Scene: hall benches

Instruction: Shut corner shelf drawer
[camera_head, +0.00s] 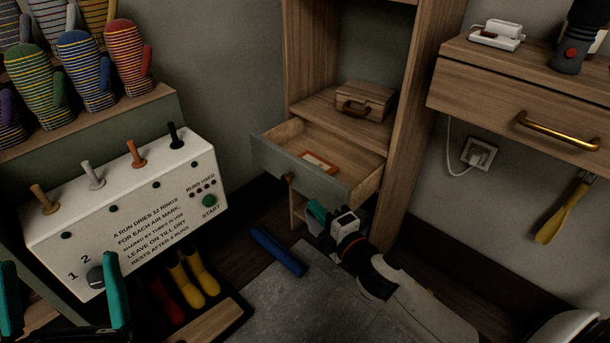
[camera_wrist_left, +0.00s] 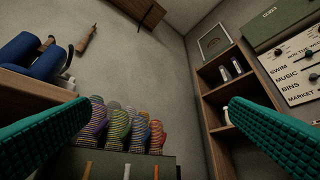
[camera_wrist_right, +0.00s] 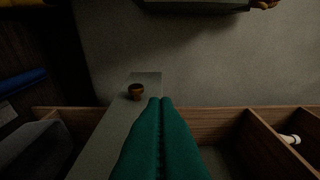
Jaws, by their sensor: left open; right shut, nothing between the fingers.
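The corner shelf drawer (camera_head: 315,186) is pulled out of the tall wooden shelf. It has a grey-green front with a brown knob (camera_head: 290,178), and an orange-framed card lies inside. My right gripper (camera_head: 316,209) is shut and empty, just below and right of the knob in the head view. In the right wrist view its closed teal fingers (camera_wrist_right: 161,102) lie beside the knob (camera_wrist_right: 136,91), overlapping the grey-green panel; whether they touch it I cannot tell. My left gripper (camera_head: 62,290) is open and empty at the lower left, in front of the white dryer box.
A wooden box (camera_head: 365,100) sits on the shelf above the drawer. A white dryer box (camera_head: 130,212) with pegs stands left. A blue roll (camera_head: 278,251) lies on the floor below. A side drawer unit (camera_head: 490,88) with a brass handle hangs at right.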

